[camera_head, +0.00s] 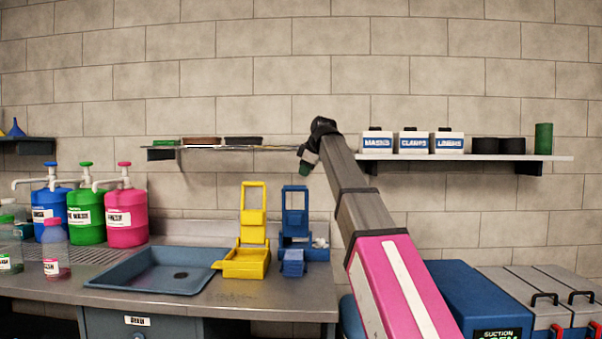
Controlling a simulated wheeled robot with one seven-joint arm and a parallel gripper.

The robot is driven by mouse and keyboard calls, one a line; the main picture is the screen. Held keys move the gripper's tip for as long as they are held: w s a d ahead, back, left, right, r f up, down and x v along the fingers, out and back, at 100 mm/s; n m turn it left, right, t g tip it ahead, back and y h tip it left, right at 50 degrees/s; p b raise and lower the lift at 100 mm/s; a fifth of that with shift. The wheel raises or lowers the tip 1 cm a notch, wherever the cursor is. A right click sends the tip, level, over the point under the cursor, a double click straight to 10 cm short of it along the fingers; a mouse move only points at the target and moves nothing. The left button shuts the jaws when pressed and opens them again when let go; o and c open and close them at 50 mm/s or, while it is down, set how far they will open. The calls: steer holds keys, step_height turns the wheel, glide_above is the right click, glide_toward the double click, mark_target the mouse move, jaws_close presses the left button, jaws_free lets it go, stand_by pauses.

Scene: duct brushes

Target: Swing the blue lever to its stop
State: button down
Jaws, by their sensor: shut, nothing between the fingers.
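A blue stand with an upright blue lever (295,218) is at the back right of the counter, close to the wall. The lever has an open frame at its top, and a small blue block (292,266) sits low at its front. My arm reaches up from the lower right and bends down at its far end. My gripper (305,169) is shut and empty there, small and dark in the picture. It appears above the lever's top in the picture, with no visible contact. Its distance in depth is unclear.
A similar yellow stand (248,250) is just left of the blue one. A blue-grey tray (150,285) and several pump bottles are further left. Wall shelves hold trays and labelled boxes (414,142). A blue suction box (470,300) is at the lower right.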

steer(key=w+a+f, duration=0.2)
steer(key=w+f, duration=0.4)
steer(key=w, duration=0.1)
steer(key=shift+w+a+f, duration=0.25)
steer(key=shift+w, duration=0.05)
steer(key=shift+g, duration=0.6)
steer(key=w, duration=0.3)
steer(key=w+r, duration=0.1)
steer(key=w, duration=0.1)
steer(key=shift+d, duration=0.1)
